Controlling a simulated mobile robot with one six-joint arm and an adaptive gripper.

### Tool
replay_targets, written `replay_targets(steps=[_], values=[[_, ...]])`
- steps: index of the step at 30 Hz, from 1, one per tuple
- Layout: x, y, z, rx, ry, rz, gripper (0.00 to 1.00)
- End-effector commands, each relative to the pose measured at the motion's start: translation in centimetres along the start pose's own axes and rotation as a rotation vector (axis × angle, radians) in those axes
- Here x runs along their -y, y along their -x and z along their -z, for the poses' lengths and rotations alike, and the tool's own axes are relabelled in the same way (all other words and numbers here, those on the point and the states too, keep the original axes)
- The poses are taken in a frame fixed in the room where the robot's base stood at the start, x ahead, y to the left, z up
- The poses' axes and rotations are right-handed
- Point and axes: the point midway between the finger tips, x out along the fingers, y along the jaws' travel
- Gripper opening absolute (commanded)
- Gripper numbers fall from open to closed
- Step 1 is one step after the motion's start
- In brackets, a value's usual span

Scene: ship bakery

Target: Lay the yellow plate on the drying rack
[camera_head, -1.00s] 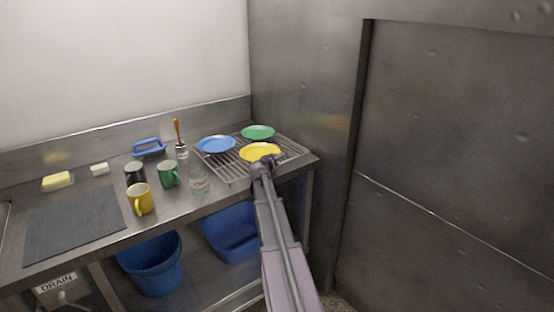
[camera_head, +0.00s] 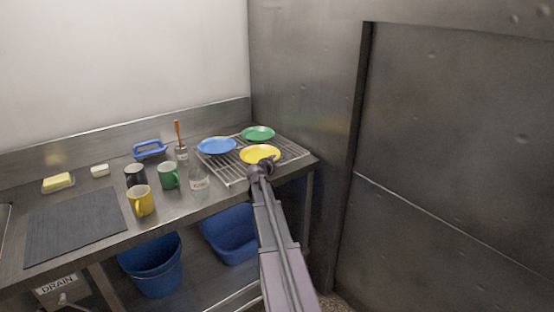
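The yellow plate (camera_head: 259,152) is at the front right part of the wire drying rack (camera_head: 232,174), flat and face up. I cannot tell whether it rests on the wires or is held just above them. My gripper (camera_head: 264,163) is at the plate's near edge, seen from behind. Its fingers are too small and hidden to show whether they are shut on the rim. A blue plate (camera_head: 216,146) and a green plate (camera_head: 258,132) lie on the rack behind the yellow one.
Left of the rack stand a glass jar (camera_head: 199,186), a green mug (camera_head: 168,175), a yellow mug (camera_head: 141,201) and a dark mug (camera_head: 134,175). A dark mat (camera_head: 75,222) lies further left. A steel wall (camera_head: 305,85) rises at the right.

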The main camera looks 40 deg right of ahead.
Motion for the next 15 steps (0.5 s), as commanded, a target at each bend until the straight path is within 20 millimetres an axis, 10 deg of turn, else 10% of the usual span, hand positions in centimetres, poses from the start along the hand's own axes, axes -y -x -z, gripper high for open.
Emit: replay_targets(steps=[15], values=[[0.0, 8.4, -0.2, 0.0, 0.0, 0.0, 0.23]])
